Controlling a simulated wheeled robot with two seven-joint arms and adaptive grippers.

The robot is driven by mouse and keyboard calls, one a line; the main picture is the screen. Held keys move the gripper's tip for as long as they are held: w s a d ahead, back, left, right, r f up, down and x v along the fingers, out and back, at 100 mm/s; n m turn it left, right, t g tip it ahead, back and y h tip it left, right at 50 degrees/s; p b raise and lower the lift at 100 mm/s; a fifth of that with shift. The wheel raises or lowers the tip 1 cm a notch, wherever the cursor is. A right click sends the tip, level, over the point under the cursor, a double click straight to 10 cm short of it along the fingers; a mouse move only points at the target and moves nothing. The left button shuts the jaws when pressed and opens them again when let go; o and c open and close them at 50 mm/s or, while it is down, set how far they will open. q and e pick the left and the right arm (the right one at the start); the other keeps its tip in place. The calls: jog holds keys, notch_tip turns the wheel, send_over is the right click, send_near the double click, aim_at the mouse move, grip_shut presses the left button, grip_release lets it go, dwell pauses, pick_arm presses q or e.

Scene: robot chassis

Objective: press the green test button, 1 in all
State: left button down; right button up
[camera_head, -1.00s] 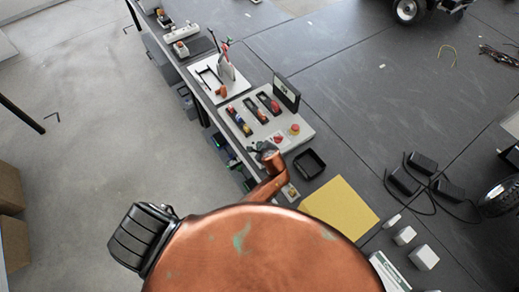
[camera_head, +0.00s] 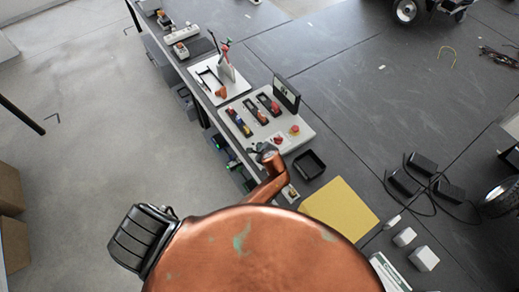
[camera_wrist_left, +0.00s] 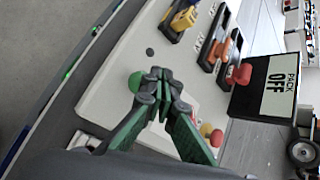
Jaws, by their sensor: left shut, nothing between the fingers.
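The green button (camera_wrist_left: 135,82) is a small round cap on the light grey panel (camera_wrist_left: 118,92) in the left wrist view. My left gripper (camera_wrist_left: 157,80) is shut and empty, its dark fingertips together just right of the green button in the picture. I cannot tell whether they touch it or the panel. In the head view the left gripper (camera_head: 260,149) is small, at the near end of the panel (camera_head: 305,124), and the green button cannot be made out there. My right gripper is not in view.
A display (camera_wrist_left: 279,88) reading "PACK OFF" stands at the panel's edge. Red-handled switches (camera_wrist_left: 239,73) and a red button on yellow (camera_wrist_left: 216,137) are nearby. A black tray (camera_head: 309,163) and a yellow sheet (camera_head: 340,208) lie beside the panel on the dark table.

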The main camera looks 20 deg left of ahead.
pick_arm(q)
jog(key=shift+f, duration=0.2)
jog(key=shift+f, duration=0.2)
jog(key=shift+f, duration=0.65)
dwell(1.2)
jog(key=shift+r, duration=0.1)
jog(key=shift+r+p, duration=0.95)
jog(key=shift+p, duration=0.15)
notch_tip(320, 180, up, 5)
jog(key=p, duration=0.5)
jog(key=shift+r+p, duration=0.1)
jog(key=shift+p, duration=0.3)
